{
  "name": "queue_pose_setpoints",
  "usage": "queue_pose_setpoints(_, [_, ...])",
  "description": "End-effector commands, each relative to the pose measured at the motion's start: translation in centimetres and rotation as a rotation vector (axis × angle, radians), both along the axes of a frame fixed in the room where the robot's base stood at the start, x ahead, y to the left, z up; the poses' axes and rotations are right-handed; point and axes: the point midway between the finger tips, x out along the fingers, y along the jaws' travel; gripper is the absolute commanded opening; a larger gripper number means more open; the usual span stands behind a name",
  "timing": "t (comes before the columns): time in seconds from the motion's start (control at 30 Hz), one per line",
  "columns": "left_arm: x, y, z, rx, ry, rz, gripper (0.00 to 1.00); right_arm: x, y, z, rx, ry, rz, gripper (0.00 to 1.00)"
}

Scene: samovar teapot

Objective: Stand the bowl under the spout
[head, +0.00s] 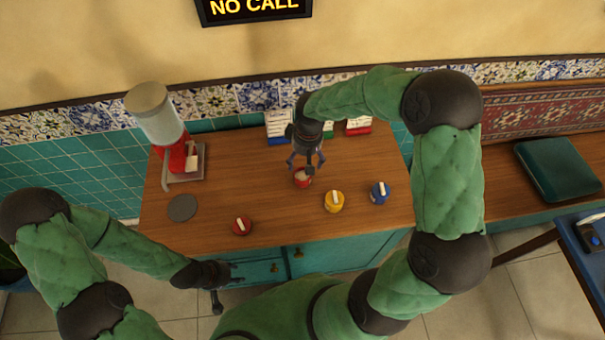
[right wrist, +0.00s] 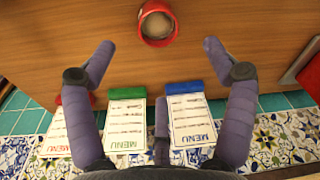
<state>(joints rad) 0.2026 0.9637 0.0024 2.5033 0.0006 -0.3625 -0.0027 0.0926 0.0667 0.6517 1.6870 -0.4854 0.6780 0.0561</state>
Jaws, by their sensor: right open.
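A small red bowl (head: 302,181) with something pale inside stands on the wooden counter. It also shows in the right wrist view (right wrist: 157,38), at the top middle. My right gripper (head: 306,164) is over the bowl's far side, fingers spread wide and empty. In the right wrist view (right wrist: 160,47) the bowl lies between the lines of the fingertips, touching neither. A red dispenser with a grey cylinder (head: 155,113) stands at the counter's left; a pale part on its front may be the spout. My left gripper (head: 226,286) is low before the cabinet; its opening is unclear.
Round pots with white bars on top stand nearby: red (head: 241,227), yellow (head: 334,202) and blue (head: 379,193). A flat grey disc (head: 182,208) lies before the dispenser. Menu cards, including a blue-based one (right wrist: 187,120), stand along the back wall. Counter between bowl and dispenser is clear.

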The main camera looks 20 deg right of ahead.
Motion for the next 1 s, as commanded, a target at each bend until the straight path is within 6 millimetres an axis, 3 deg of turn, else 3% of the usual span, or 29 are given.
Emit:
queue_pose_setpoints(0.5, [0.0,0.0,3.8,0.0,0.0,0.0,0.4,0.0,-0.7,-0.6,0.013,-0.053,0.612,0.84])
queue_pose_setpoints(0.77, [0.0,0.0,3.9,0.0,0.0,0.0,0.4,0.1,-0.8,-1.4,0.011,-0.063,0.69,0.84])
queue_pose_setpoints(1.0, [0.0,0.0,3.3,0.0,0.0,0.0,0.4,0.3,-0.4,-4.7,0.012,-0.061,0.69,0.84])
